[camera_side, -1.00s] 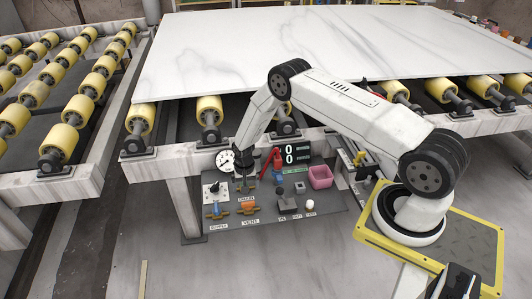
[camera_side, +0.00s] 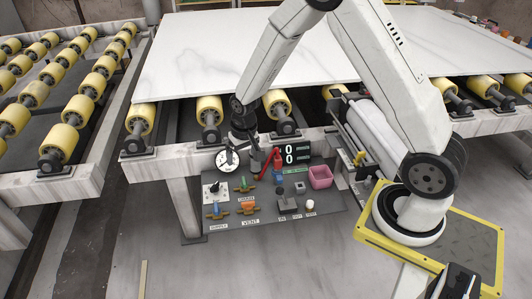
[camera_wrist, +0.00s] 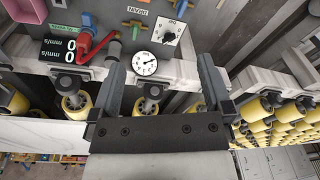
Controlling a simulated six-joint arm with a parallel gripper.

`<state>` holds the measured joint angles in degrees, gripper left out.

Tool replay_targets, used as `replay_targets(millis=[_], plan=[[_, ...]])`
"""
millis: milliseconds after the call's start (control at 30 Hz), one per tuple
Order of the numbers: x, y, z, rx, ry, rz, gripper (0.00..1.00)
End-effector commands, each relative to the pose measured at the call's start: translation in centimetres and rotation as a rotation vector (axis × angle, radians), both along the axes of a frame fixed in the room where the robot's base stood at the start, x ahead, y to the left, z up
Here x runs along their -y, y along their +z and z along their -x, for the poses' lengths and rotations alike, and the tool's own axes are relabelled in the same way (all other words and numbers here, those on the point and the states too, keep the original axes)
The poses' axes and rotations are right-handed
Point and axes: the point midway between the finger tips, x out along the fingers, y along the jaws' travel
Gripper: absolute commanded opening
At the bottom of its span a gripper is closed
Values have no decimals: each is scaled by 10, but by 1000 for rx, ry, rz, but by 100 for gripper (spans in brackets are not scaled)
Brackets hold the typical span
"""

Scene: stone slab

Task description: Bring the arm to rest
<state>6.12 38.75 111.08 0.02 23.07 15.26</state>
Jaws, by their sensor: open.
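My gripper (camera_side: 242,158) is above the back of the control panel (camera_side: 325,218) in the side view, near the white round gauge (camera_side: 226,160). In the wrist view my gripper (camera_wrist: 160,78) has its two dark fingers spread wide with nothing between them. The gauge (camera_wrist: 144,65) shows beyond the gap between the fingers. The arm is raised, with its elbow cut off at the top edge of the side view.
A white stone slab (camera_side: 195,60) lies on yellow rollers (camera_side: 209,110) behind the panel. The panel carries a red lever (camera_side: 270,162), a black display (camera_side: 292,153), a pink bin (camera_side: 320,177), a blue valve (camera_side: 216,208), an orange valve (camera_side: 249,207) and a green-handled valve (camera_side: 243,185).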

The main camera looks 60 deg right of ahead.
Motion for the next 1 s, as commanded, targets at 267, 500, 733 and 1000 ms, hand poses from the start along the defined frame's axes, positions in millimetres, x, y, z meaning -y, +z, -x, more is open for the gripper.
replay_targets(millis=[267, 500, 733, 1000], plan=[[-19, 48, 43, 35, 119, 15, 100], [-32, 78, 85, 66, 221, 30, 100], [-42, 96, 128, 91, 312, 44, 100], [-47, 102, 154, 105, 366, 53, 100]])
